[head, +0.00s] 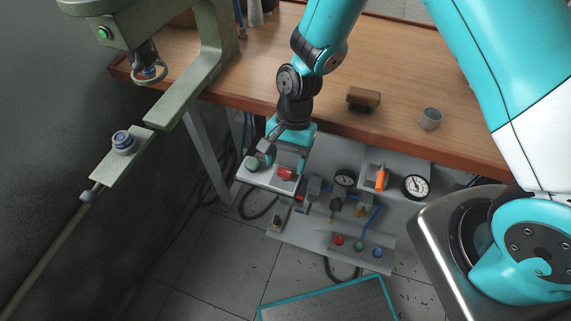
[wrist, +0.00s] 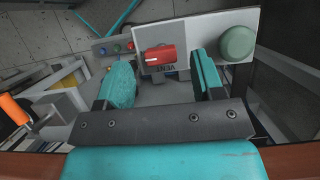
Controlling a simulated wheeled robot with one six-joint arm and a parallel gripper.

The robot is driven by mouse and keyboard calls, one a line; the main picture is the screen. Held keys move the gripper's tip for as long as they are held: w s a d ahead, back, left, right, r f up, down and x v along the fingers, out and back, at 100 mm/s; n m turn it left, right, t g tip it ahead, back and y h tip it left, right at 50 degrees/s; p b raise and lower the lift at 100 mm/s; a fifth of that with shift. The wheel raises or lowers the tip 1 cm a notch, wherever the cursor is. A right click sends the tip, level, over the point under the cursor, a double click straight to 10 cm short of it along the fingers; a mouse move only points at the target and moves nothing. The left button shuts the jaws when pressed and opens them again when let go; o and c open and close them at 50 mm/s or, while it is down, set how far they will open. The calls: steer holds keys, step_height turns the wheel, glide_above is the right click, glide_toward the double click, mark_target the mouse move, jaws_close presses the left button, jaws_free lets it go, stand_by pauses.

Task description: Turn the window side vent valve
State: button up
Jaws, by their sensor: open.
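A red valve handle (head: 286,173) sits on a pale panel below the table edge. In the wrist view the red handle (wrist: 160,54) lies crosswise, near the gap between my fingers, with dark lettering like VENT beside it. My gripper (head: 287,159) is open just above it; in the wrist view my gripper (wrist: 163,78) has one finger on each side of the gap, and I see no grip on the handle. A second, orange handle (head: 381,179) is on another panel to the right and shows in the wrist view (wrist: 13,109). No window is visible to tell which side is which.
A green round knob (head: 252,163) is close beside the red handle. Gauges (head: 415,187), blue tubing and several coloured buttons (head: 358,246) are on the lower board. The wooden table (head: 400,60) holds a brown block (head: 363,98) and a grey cup (head: 430,118). A green press stands left.

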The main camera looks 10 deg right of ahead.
mark_target(285, 175)
steer(key=shift+x, duration=1.2)
steer(key=c, duration=0.9)
steer(key=shift+c, duration=0.2)
